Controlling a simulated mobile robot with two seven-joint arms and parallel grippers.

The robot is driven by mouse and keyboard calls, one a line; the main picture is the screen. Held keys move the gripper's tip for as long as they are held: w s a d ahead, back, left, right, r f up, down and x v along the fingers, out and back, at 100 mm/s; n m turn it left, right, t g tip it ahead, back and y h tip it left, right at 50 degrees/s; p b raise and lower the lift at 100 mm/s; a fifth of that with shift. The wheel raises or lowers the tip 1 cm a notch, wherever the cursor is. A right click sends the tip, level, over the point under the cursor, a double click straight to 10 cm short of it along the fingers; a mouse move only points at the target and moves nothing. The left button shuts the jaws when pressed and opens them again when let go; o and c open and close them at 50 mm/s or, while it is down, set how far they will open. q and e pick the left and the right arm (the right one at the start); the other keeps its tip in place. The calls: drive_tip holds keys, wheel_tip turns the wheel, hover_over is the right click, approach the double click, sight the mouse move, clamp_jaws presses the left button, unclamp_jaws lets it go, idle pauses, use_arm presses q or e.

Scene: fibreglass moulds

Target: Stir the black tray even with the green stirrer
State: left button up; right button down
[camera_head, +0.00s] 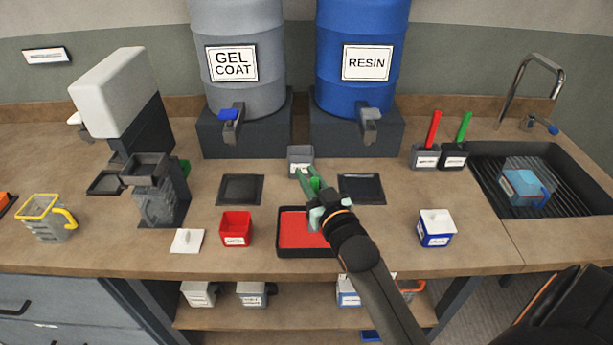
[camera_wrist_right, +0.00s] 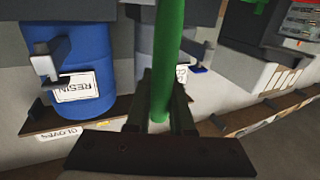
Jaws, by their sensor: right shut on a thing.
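The black tray (camera_head: 283,252) lies on the counter, with a flat red fill inside. My right gripper (camera_head: 315,187) is over the tray's back right part. It is shut on the green stirrer (camera_wrist_right: 168,60), whose green shaft stands between the fingers in the right wrist view. My arm covers the tray's right side. My left gripper is not in view.
A red box (camera_head: 236,229) and a white lid (camera_head: 187,241) stand left of the tray. A small grey box (camera_head: 300,157) stands behind it. A blue and white box (camera_head: 436,229) is at right. Holders at the back right carry a red handle (camera_head: 433,128) and a green handle (camera_head: 463,126).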

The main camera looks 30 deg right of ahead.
drive_tip(key=shift+r, duration=0.1)
drive_tip(key=shift+r, duration=2.1)
drive_tip(key=shift+r, duration=2.5)
